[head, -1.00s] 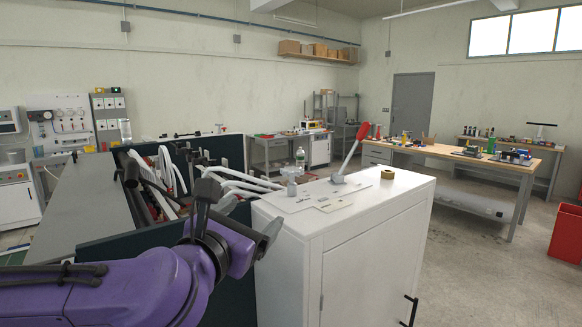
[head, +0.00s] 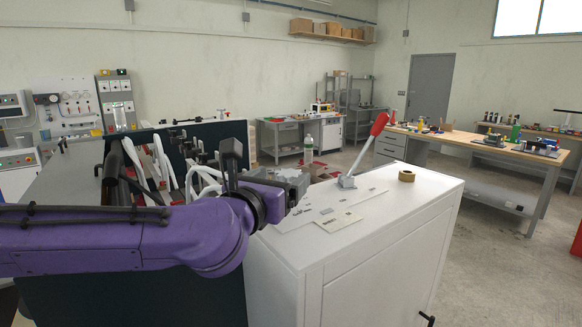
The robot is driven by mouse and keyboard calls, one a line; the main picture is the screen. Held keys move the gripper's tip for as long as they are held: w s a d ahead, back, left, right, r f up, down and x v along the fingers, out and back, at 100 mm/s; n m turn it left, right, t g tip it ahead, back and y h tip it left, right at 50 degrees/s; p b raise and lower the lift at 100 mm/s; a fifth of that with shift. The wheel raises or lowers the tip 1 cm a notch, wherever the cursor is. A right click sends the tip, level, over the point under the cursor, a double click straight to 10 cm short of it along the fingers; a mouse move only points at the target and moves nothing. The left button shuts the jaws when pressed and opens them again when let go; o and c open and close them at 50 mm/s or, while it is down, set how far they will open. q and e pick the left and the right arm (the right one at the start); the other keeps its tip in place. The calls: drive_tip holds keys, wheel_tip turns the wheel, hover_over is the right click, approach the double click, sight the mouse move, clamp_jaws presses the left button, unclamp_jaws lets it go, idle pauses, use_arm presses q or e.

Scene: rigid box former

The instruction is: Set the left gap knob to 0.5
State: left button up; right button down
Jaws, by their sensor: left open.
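The box former fills the left and middle of the head view, with a dark side panel (head: 110,275), white curved tubes inside, and a white cabinet (head: 385,255) on its right. A lever with a red handle (head: 379,123) leans up from the cabinet top. A small grey fitting (head: 292,176) shows partly behind my left wrist at the cabinet's back left; I cannot tell whether it is the left gap knob, and no scale reading is legible. My left gripper (head: 293,192) is open, above the cabinet's left edge, partly hidden by its purple arm. My right gripper is out of view.
A tape roll (head: 407,175) and a flat pale plate (head: 339,223) lie on the cabinet top. A bottle (head: 308,148) stands behind the lever's left. A wooden-topped workbench (head: 480,146) stands at the back right, with free floor before it.

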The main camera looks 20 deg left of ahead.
sight(294, 169)
use_arm(q)
drive_tip(key=w, duration=0.2)
drive_tip(key=w+p, duration=0.1)
drive_tip(key=w, duration=0.2)
drive_tip(key=shift+w+d+f, duration=0.2)
drive_tip(key=shift+w, duration=0.05)
drive_tip(key=shift+s, duration=0.25)
drive_tip(key=shift+c, duration=0.4)
drive_tip(key=c, duration=0.9)
